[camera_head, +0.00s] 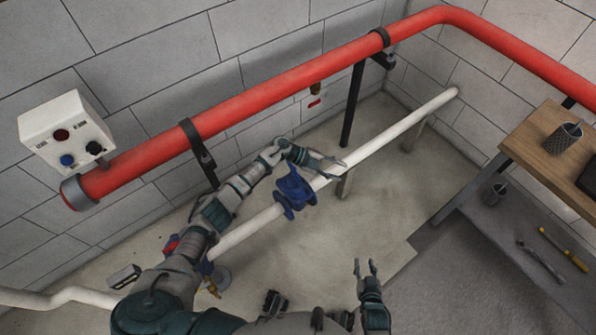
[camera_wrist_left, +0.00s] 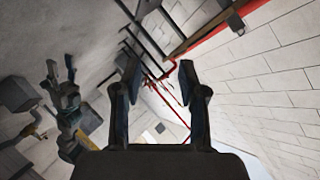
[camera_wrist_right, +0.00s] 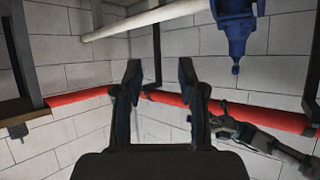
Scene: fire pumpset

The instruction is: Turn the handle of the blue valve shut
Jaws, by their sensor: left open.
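The blue valve (camera_head: 293,192) sits on the white pipe (camera_head: 385,137) in the middle of the head view. It also shows at the top right of the right wrist view (camera_wrist_right: 236,28). Its handle is not clearly distinguishable. My left gripper (camera_head: 338,169) is open just above and beyond the valve, its fingers pointing right; contact cannot be told. Its open fingers show empty in the left wrist view (camera_wrist_left: 161,77), where I cannot make out the valve. My right gripper (camera_head: 365,266) is open and empty, lower right of the valve, apart from it; its spread fingers show in its wrist view (camera_wrist_right: 159,77).
A thick red pipe (camera_head: 280,88) runs along the wall above, held by black brackets (camera_head: 197,150). A white control box (camera_head: 66,130) is at the left. A wooden-topped table (camera_head: 535,140) with tools on its lower shelf stands at the right. Floor between valve and table is clear.

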